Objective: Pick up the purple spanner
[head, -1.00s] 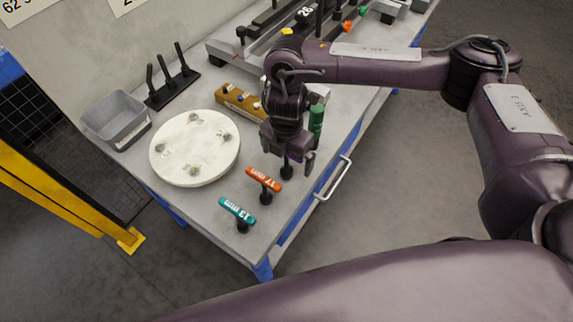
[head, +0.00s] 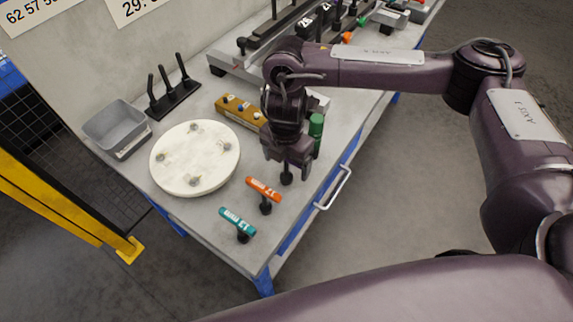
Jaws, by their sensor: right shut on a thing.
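My right gripper (head: 287,168) points down over a black stand (head: 286,179) near the table's front edge, behind the orange spanner. Its jaws are closed on the purple spanner, which they hide almost fully; its colour is hard to tell from my arm. The thing held is still at the top of the stand. An orange spanner (head: 263,189) and a teal spanner (head: 238,221) lie on similar black stands in the same row. My left gripper is not in view.
A green cylinder (head: 316,128) stands close to the right of my gripper. A round white plate (head: 195,158), grey bin (head: 116,127), brown block (head: 238,111) and black rack (head: 173,98) occupy the table. A handle (head: 336,188) sticks out from the front edge.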

